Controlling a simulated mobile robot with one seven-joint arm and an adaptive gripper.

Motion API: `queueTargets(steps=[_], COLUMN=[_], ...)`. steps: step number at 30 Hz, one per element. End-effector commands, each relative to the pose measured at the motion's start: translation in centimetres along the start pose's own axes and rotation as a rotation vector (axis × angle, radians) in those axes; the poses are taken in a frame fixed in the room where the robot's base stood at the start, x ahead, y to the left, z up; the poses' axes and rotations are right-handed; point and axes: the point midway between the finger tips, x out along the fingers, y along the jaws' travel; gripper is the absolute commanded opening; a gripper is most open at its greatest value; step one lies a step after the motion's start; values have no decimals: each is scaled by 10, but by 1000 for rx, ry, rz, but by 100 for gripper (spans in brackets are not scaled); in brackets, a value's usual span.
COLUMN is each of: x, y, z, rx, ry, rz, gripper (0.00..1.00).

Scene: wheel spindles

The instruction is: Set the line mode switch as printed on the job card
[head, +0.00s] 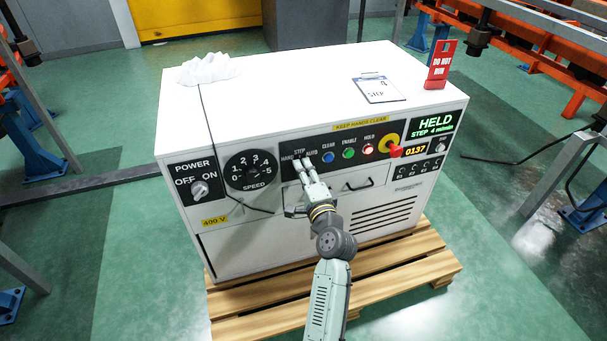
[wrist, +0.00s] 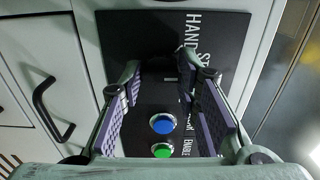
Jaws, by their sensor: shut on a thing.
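The line mode switch (wrist: 168,66) is a dark knob on the black panel, marked HAND, STEP and AUTO. My gripper (head: 305,166) reaches up to it from the front and is shut on it. In the wrist view the two fingers (wrist: 165,80) stand on either side of the knob. My fingers cover the knob in the head view. A small pale mark shows on the knob, but I cannot tell surely which position it points to. The job card (head: 380,91) lies on the white cabinet top on a clipboard. It reads "4" and "STEP".
The display (head: 432,125) reads HELD, STEP 4. Blue CLEAR (head: 328,158), green ENABLE (head: 348,153) and lit HOLD (head: 368,148) buttons sit right of the switch, then a red emergency stop (head: 395,151). The speed dial (head: 250,170) is left. A drawer handle (head: 359,185) sticks out below.

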Motion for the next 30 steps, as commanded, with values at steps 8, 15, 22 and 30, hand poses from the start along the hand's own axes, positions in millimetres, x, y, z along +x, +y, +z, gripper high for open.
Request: queueTargets(steps=[8, 15, 22, 30], x=[0, 0, 0, -11], y=[0, 0, 0, 1], z=[0, 0, 0, 0], rx=[0, 1, 1, 3], ry=[0, 0, 0, 1], rz=[1, 1, 0, 1], gripper=[2, 45, 50, 50])
